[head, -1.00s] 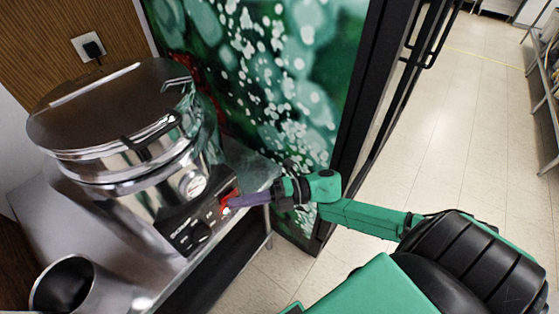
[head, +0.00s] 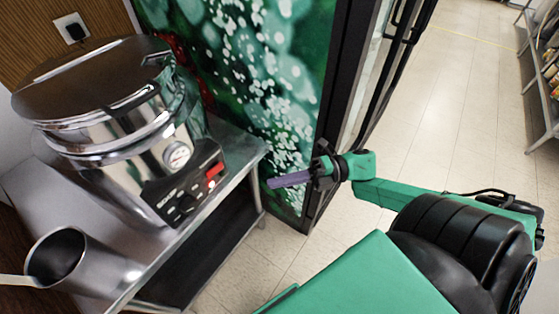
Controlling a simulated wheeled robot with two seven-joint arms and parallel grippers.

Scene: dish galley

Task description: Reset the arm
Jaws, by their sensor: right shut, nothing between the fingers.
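My right arm reaches in from the right side of the head view. Its gripper (head: 272,183), with purple fingers, is shut and empty. It hangs in the air in front of the green printed panel, to the right of the steel table's edge and apart from it. My left gripper is not in view.
A steel cooker (head: 105,140) with a dark lid, a gauge and a red switch (head: 215,169) stands on a steel table (head: 232,163) at left. A metal pot (head: 82,268) sits in front. A black-framed door (head: 350,100) stands behind my gripper. Open floor (head: 460,110) lies at right.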

